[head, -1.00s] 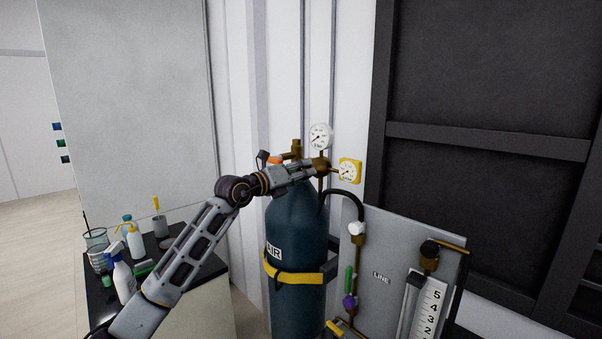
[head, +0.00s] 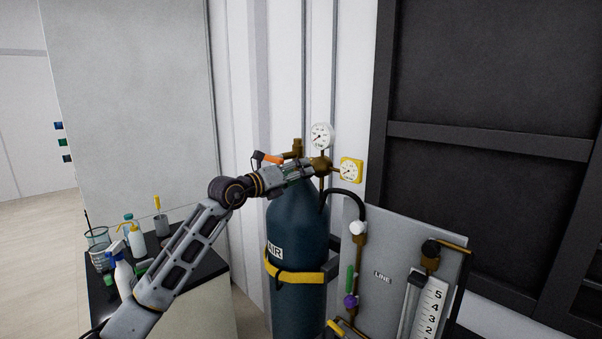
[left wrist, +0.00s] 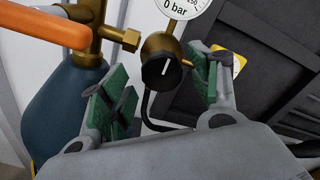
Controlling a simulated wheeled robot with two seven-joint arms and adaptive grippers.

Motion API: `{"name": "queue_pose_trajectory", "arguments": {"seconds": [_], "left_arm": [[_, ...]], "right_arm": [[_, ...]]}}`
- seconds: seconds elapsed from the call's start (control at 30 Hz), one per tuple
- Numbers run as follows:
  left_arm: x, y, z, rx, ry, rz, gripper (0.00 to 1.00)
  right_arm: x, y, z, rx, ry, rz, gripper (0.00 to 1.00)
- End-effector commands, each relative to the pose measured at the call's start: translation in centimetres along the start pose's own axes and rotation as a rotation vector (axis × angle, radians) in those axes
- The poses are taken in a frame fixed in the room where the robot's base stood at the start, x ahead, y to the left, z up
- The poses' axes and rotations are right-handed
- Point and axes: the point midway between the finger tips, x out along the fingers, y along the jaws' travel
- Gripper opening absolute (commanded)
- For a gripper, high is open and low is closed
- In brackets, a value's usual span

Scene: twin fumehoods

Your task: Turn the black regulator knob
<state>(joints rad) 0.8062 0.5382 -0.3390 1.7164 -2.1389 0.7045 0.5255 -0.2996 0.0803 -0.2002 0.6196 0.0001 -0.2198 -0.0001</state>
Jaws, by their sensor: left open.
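The black regulator knob (left wrist: 162,70) is round with a white line on its face, and sits on the brass regulator (head: 320,165) of a dark blue AIR cylinder (head: 295,222). In the left wrist view it lies between and just beyond the spread green-padded fingers; I cannot tell whether they touch it. My left gripper (head: 308,171) is open at the regulator, and it also shows in the left wrist view (left wrist: 155,80). In the head view the gripper hides the knob. My right gripper is not in view.
A white gauge (head: 321,136) reading 0 bar is above the regulator, and a yellow gauge (head: 350,170) is right of it. An orange handle (left wrist: 45,25) is close at the left. A LINE panel (head: 385,240) with a flowmeter stands right. Bottles crowd the black bench (head: 205,265).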

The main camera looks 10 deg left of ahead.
Motion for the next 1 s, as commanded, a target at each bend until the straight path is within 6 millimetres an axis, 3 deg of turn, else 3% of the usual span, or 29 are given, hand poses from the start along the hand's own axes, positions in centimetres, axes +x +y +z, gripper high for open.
{"name": "queue_pose_trajectory", "arguments": {"seconds": [0.6,1.0], "left_arm": [[-7.1,0.0,-0.1,0.001,0.001,0.001,0.62],[-9.9,0.0,-0.1,-0.001,0.001,0.0,0.62]], "right_arm": [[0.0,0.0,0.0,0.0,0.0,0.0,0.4],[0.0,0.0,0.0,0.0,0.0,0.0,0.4]]}}
